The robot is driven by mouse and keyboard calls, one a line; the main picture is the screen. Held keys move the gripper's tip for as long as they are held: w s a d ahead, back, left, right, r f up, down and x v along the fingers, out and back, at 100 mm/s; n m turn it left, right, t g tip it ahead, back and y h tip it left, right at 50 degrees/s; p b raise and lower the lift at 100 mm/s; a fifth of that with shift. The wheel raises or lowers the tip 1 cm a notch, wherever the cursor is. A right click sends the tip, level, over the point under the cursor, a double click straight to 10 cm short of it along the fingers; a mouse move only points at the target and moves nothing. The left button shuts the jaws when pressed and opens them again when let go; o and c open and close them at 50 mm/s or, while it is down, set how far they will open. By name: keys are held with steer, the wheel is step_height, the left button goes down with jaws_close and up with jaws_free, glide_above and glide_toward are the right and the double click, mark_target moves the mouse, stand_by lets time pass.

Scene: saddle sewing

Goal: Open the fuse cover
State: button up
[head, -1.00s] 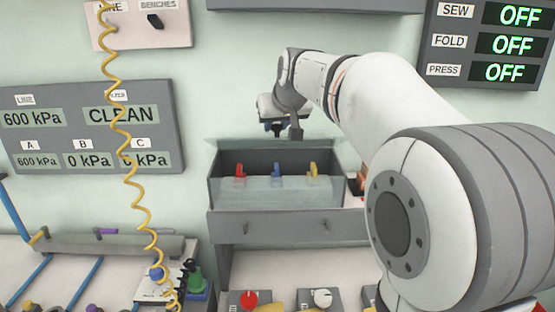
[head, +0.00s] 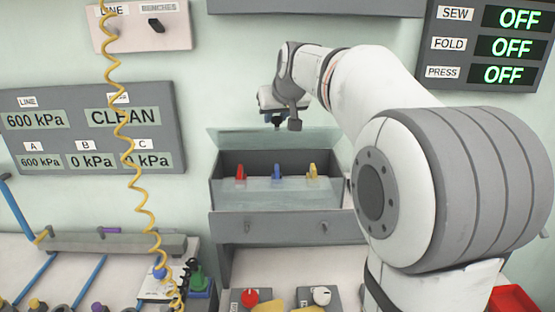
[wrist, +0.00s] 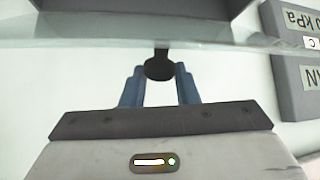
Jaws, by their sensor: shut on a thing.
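The fuse cover (head: 235,138) is a clear pane, standing raised at the back of the grey fuse box (head: 215,190). Red (head: 241,173), blue (head: 277,172) and yellow (head: 312,171) fuses show inside the open-topped box. My gripper (head: 277,123) is at the cover's upper edge. In the wrist view, the blue fingers of my gripper (wrist: 159,75) are shut on a dark round knob (wrist: 159,67) at the edge of the clear cover (wrist: 100,42). The knob is partly hidden in the head view.
A coiled yellow hose (head: 130,150) hangs to the left. A grey drawer front (head: 285,227) is below the box, with red (head: 249,297) and white (head: 322,296) knobs lower down. A display board (head: 490,45) is at upper right.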

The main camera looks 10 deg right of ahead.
steer(key=shift+w+d+r+p, duration=0.15)
steer(key=shift+w+r+p, duration=0.25)
steer(key=shift+w, duration=0.2)
steer(key=shift+w+d+r+p, duration=0.1)
steer(key=shift+w+r+p, duration=0.3)
steer(key=shift+w+p, duration=0.15)
steer(key=shift+w+r+p, duration=0.1)
steer(key=shift+w+p, duration=0.2)
steer(key=shift+w, duration=0.1)
steer(key=shift+c, duration=0.9)
steer(key=shift+w+d+r+p, duration=0.15)
steer(key=shift+w+p, duration=0.35)
steer(key=shift+w, duration=0.1)
steer(key=shift+w+d+r+p, duration=0.15)
steer(key=shift+w+p, duration=0.3)
steer(key=shift+w, duration=0.1)
